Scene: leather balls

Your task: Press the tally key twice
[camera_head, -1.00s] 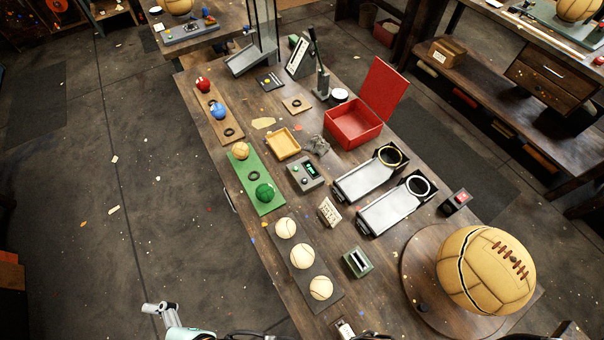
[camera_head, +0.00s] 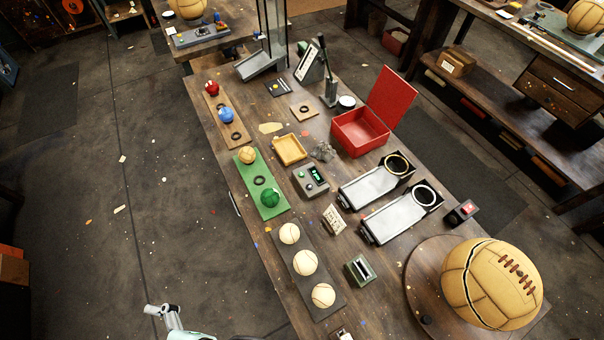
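A grey box with a small green-lit display and buttons (camera_head: 311,180) sits mid-table; it looks like the tally counter. Its digits are too small to read, and I cannot tell which of its buttons is the tally key. Nothing touches the box. A separate small dark box with a red button (camera_head: 462,212) sits near the table's right edge. Part of my arm shows at the bottom left, beside the table. My gripper is not visible in this view.
Several balls rest on a wooden strip (camera_head: 238,135), a green strip (camera_head: 254,174) and a dark strip (camera_head: 328,309) along the left. An open red box (camera_head: 357,134), two metal ramps (camera_head: 376,184), a small green device (camera_head: 360,270) and a large leather ball (camera_head: 490,285) stand rightward.

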